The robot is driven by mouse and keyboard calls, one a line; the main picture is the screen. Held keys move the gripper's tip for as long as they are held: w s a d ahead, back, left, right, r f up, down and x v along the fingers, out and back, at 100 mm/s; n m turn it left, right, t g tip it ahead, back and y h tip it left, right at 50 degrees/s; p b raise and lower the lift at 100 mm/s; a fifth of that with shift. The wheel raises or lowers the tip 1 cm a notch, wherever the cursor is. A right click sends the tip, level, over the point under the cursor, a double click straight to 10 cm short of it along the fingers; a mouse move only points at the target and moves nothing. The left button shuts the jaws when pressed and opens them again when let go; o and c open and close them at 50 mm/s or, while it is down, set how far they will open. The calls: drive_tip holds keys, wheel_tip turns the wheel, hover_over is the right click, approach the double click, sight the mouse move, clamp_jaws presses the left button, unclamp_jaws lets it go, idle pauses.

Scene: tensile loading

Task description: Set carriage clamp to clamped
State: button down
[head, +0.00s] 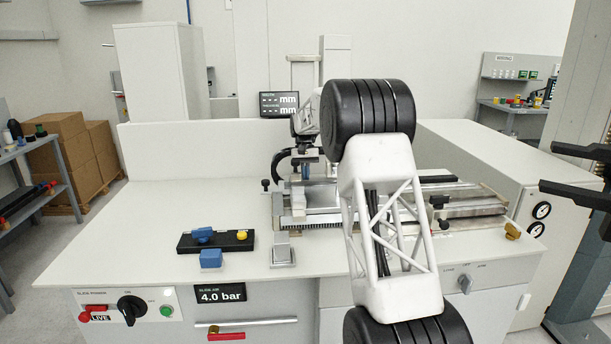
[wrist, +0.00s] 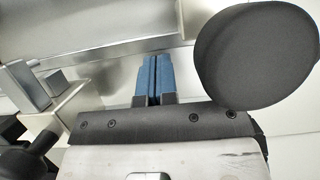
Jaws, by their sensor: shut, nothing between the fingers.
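My gripper (head: 306,172) is over the left part of the machine's carriage (head: 322,197), partly hidden behind my arm in the head view. In the wrist view its two blue fingertips (wrist: 153,60) are together, with nothing between them. A small black knob (head: 265,184) stands at the carriage's left end, and another black knob (head: 439,202) is on the rail to the right. I cannot tell which part is the carriage clamp or its setting. A large dark rounded part (wrist: 255,55) fills the right of the wrist view, and a metal block (wrist: 33,90) is at the left.
A black tray (head: 216,242) with blue and yellow pieces lies on the bench front, with a blue block (head: 211,258) before it. The white bench top (head: 160,215) is clear at left. A yellow knob (head: 512,231) is at the right. A display (head: 279,105) stands behind.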

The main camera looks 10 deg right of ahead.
drive_tip(key=shift+s, duration=0.1)
drive_tip(key=shift+s, duration=2)
drive_tip(key=shift+w, duration=0.1)
drive_tip(key=shift+w, duration=0.7)
drive_tip(key=w, duration=0.2)
drive_tip(key=shift+w+r, duration=0.25)
drive_tip(key=shift+w, duration=0.15)
drive_tip(key=v, duration=0.9)
drive_tip(key=shift+r, duration=0.25)
